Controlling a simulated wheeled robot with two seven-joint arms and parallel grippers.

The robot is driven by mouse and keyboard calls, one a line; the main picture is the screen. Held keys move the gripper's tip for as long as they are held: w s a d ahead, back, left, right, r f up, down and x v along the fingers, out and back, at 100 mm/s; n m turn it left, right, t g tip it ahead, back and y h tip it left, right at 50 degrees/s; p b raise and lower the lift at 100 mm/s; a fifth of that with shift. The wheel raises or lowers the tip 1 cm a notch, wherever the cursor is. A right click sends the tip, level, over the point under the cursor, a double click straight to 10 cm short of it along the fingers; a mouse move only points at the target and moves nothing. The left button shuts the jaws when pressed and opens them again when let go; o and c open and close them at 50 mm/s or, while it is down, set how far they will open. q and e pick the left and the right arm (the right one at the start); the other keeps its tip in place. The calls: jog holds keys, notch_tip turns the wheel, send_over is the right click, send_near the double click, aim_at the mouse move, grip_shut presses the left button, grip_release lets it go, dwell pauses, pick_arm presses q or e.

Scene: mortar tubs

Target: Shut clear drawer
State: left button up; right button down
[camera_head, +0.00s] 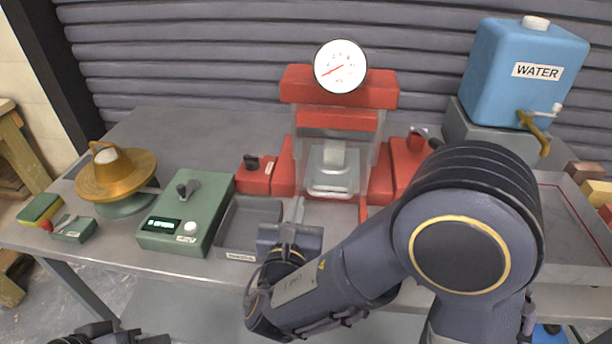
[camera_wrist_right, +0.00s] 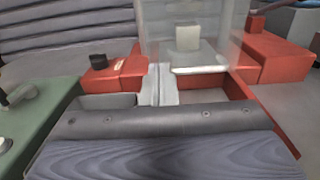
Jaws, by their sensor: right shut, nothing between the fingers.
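The red press (camera_head: 300,88) stands at the back middle of the bench with a round gauge on top. A clear drawer (camera_head: 318,182), see-through with a pale block (camera_head: 335,155) inside, sits low in the press's middle. It also shows in the right wrist view (camera_wrist_right: 205,57). My right gripper (camera_head: 298,207) is shut and empty, just in front of the press and left of the drawer's front. Its closed fingers (camera_wrist_right: 158,85) show in the right wrist view; I cannot tell whether they touch the drawer. Part of my left gripper (camera_head: 105,335) shows at the bottom left edge.
A grey tray (camera_head: 232,246) and a green control box (camera_head: 190,215) stand left of my right gripper. A gold-topped device (camera_head: 118,180) is farther left. A blue water tank (camera_head: 520,65) stands right. My right arm hides the bench's right front.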

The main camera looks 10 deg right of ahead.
aim_at(306, 167)
jog(key=p+x, duration=0.1)
jog(key=x, duration=0.7)
jog(key=shift+w+d, duration=0.1)
jog(key=shift+w, duration=0.3)
jog(key=b+x, duration=0.1)
jog(key=x, duration=0.2)
jog(key=shift+w+d+f, duration=0.1)
jog(key=shift+w+f, duration=0.05)
jog(key=shift+w+d, duration=0.15)
jog(key=shift+w, duration=0.2)
jog(key=shift+r, duration=0.3)
